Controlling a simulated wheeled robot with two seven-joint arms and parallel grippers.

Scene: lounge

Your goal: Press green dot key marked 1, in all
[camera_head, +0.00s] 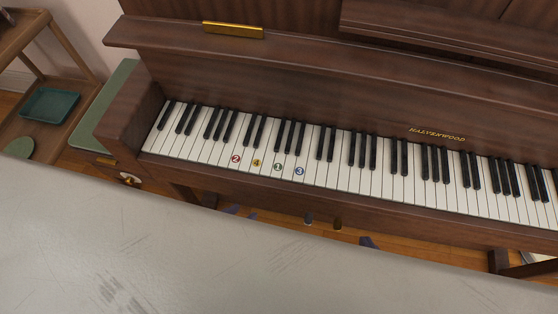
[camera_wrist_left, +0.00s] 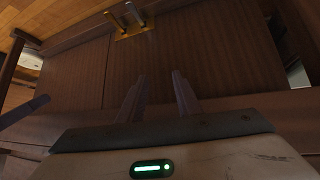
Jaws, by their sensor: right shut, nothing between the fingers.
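The white key with the green dot marked 1 (camera_head: 278,167) is on the left half of the piano keyboard. A red dot marked 2 (camera_head: 235,158) and a yellow dot marked 4 (camera_head: 257,162) are to its left, and a blue dot marked 3 (camera_head: 299,171) is to its right. My left gripper (camera_head: 238,210) barely shows below the keyboard. In the left wrist view its two fingers (camera_wrist_left: 160,97) are apart with nothing between them. My right gripper (camera_head: 368,242) shows only as a small purple tip, below and right of the dots. Both are clear of the keys.
The brown piano's front rail (camera_head: 400,218) runs below the keys. A wooden shelf with a teal tray (camera_head: 50,105) stands at left. A pale grey surface covers the foreground. The space above the keys is clear.

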